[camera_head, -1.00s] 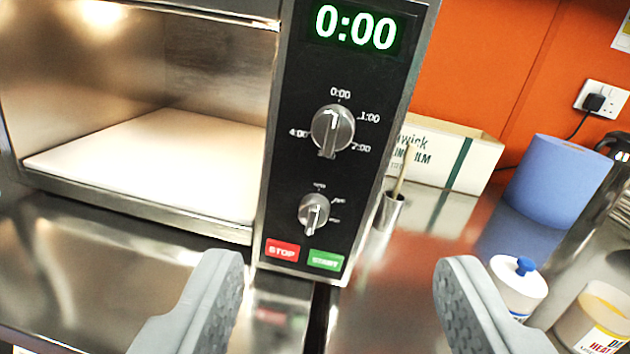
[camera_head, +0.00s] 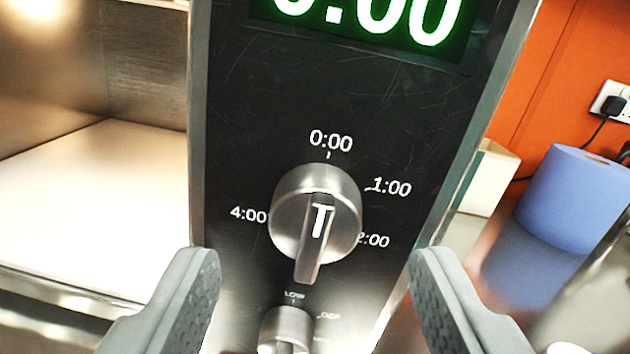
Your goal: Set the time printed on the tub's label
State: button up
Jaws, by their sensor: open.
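The microwave's upper timer knob (camera_head: 315,213) is a round silver dial on the black control panel (camera_head: 270,110). Its white mark points up towards the 0:00 print. The marks 1:00, 2:00 and 4:00 also show around it. The green display (camera_head: 365,20) reads 0:00, its top cut off by the picture edge. My gripper (camera_head: 315,265) is open and empty, its fingers wide to the left and right of the knob and apart from it. The labelled tub cannot be made out now.
A lower knob (camera_head: 286,328) sits just below, partly cut off. The open microwave cavity with its pale floor (camera_head: 100,200) lies at left. A blue roll (camera_head: 573,198) and a cream carton (camera_head: 488,180) stand at right. An orange wall with a socket (camera_head: 612,100) is behind.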

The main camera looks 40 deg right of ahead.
aim_at(315, 224)
jog(key=shift+x, duration=1.5)
jog(key=c, duration=1)
